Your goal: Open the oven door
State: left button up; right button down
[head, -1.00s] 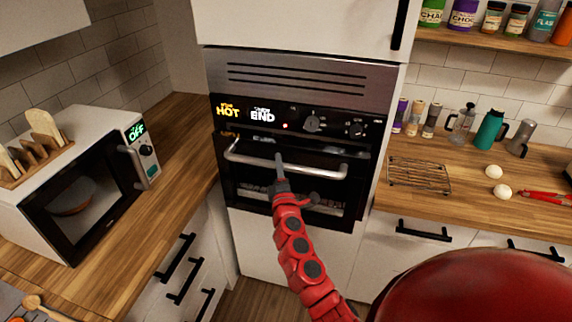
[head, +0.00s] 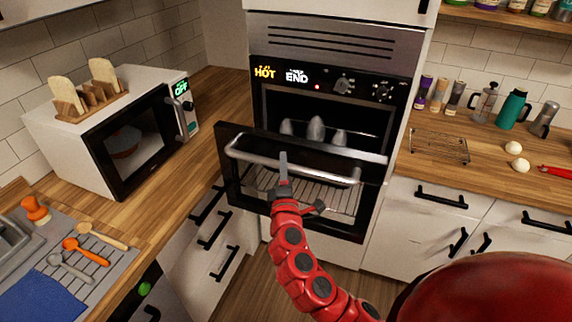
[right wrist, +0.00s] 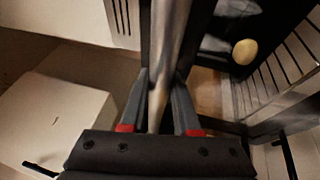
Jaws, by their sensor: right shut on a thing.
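The oven (head: 340,87) is built into a tall cabinet. Its black door (head: 371,205) is tilted partly open, with its upper edge forward of the oven front. The silver bar handle (head: 325,175) runs across the door's upper part. My right gripper (head: 284,162) is shut on this handle left of its middle. In the right wrist view the bar (right wrist: 167,55) passes between the two fingers (right wrist: 160,95). Several pale, rounded items (head: 315,128) show inside the dark oven. My left gripper is out of view.
The left counter holds a microwave (head: 140,130) with a toast rack (head: 88,101) on top. Drawers (head: 205,260) lie left of the door. The right counter holds a wire rack (head: 440,146) and two eggs. Floor is open below the door.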

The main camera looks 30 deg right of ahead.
jog(key=shift+s+a, duration=0.4)
jog(key=shift+a, duration=0.1)
jog(key=c, duration=0.7)
grip_release()
jog(key=shift+o, duration=0.2)
jog(key=p+v, duration=0.1)
jog(key=v, duration=1.6)
jog(key=shift+s+f, duration=0.15)
